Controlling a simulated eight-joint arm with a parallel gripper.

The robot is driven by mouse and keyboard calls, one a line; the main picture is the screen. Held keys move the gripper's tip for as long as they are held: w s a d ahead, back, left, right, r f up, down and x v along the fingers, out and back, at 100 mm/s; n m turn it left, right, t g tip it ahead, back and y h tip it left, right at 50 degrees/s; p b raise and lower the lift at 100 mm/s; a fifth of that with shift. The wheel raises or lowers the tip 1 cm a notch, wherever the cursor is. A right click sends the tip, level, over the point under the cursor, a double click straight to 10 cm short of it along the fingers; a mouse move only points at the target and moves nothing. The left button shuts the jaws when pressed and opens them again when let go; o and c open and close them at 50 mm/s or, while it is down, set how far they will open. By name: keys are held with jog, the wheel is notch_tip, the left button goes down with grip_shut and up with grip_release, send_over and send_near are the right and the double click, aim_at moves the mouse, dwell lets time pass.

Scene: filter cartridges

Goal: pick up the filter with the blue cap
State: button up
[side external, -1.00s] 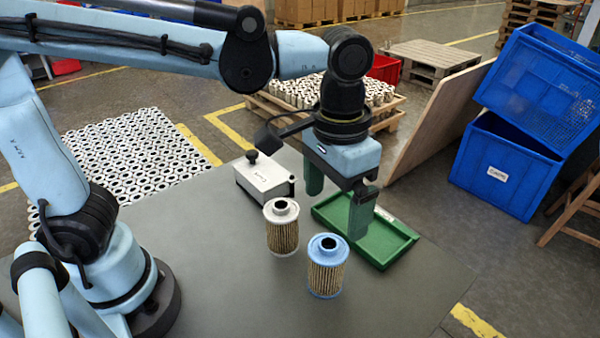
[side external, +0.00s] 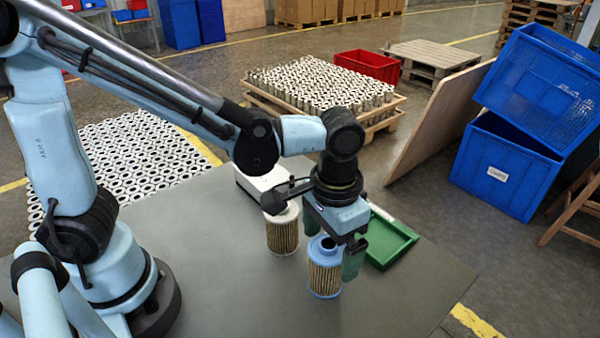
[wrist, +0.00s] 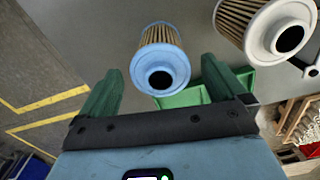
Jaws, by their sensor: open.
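The filter with the blue cap (side external: 325,272) stands upright on the grey table in the side external view. In the wrist view, the blue-capped filter (wrist: 161,62) shows between and just beyond the fingertips, its cap facing the camera. My gripper (side external: 332,252) is open, with green fingers on either side of this filter's upper part; it also shows in the wrist view (wrist: 160,82). Nothing is held. Whether a finger touches the cap cannot be told. A second filter with a white cap (side external: 282,232) stands upright to the left, also in the wrist view (wrist: 268,28).
A green tray (side external: 398,240) lies behind and right of the blue-capped filter. A white box (side external: 254,180) sits behind the white-capped filter. The front of the grey table (side external: 240,305) is clear. Blue crates (side external: 505,170) stand beyond the table at right.

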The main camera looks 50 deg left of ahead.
jog(key=shift+f, duration=1.55)
jog(key=c, duration=1.1)
jog(key=shift+c, duration=0.2)
jog(key=shift+r, duration=0.2)
